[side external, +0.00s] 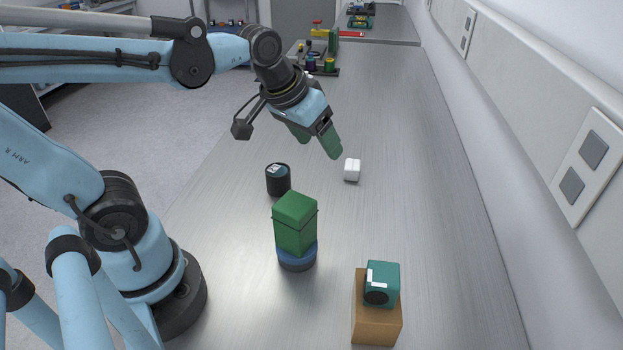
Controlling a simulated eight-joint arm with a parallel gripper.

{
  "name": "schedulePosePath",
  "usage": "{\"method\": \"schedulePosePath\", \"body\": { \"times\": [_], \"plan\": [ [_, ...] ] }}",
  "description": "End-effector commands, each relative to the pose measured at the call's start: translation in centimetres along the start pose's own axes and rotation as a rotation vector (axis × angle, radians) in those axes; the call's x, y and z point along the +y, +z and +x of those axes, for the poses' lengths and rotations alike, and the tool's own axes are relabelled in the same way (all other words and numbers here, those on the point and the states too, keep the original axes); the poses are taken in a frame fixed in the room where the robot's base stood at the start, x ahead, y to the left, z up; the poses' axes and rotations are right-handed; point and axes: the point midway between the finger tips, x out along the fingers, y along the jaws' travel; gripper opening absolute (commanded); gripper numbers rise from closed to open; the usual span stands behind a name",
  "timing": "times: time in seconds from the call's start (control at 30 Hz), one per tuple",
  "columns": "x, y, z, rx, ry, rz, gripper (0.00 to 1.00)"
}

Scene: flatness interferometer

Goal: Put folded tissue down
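A small white block-like piece (352,170), which looks like the folded tissue, lies on the metal bench top (420,220). My gripper (317,144) is above the bench, up and to the left of the white piece in the side view. Its two green fingers are spread apart, and I see nothing between them. The fingers look clear of the white piece. How high they are above the bench is hard to tell.
A black cylinder (278,180) stands left of the white piece. Nearer are a green block (295,225) on a blue and dark round base (297,257) and a teal device (384,282) on a brown block (377,325). The wall (520,120) bounds the right side.

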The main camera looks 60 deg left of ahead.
Motion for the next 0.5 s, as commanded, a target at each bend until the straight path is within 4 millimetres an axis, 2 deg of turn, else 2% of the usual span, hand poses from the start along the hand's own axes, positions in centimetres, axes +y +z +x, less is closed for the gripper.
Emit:
{"method": "schedulePosePath", "body": {
  "times": [0.03, 0.2, 0.5],
  "plan": [
    [0.1, 1.2, 0.0, 0.027, 0.007, 0.034, 0.69],
    [0.2, 3.6, 0.3, 0.098, 0.021, 0.121, 0.69],
    [0.3, 4.4, 0.5, 0.129, 0.025, 0.160, 0.69]
  ]
}}
